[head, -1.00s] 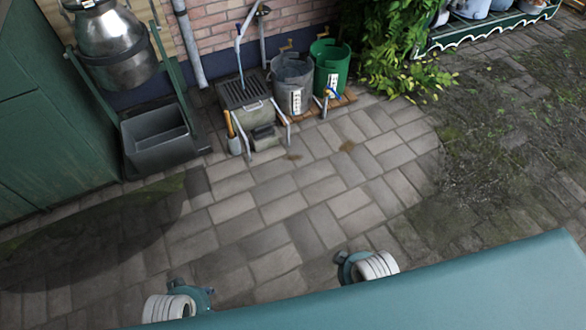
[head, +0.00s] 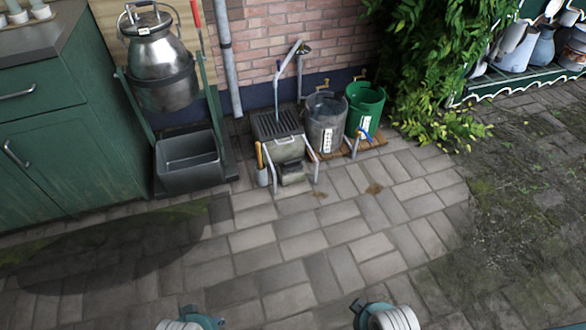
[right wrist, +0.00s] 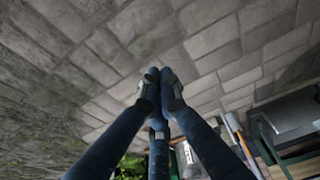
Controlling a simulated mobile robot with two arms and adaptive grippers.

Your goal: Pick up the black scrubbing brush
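I cannot make out the black scrubbing brush for certain in either view. A small dark object (head: 291,172) lies low in front of the grey sink (head: 281,148) in the head view, too small to identify.
A metal churn (head: 158,65) hangs above a dark tub (head: 188,160) beside green cabinets (head: 70,165). A grey bucket (head: 325,125) and a green bucket (head: 364,108) stand right of the sink. Leafy plants (head: 425,75) grow beyond. The paving (head: 290,245) in front is clear.

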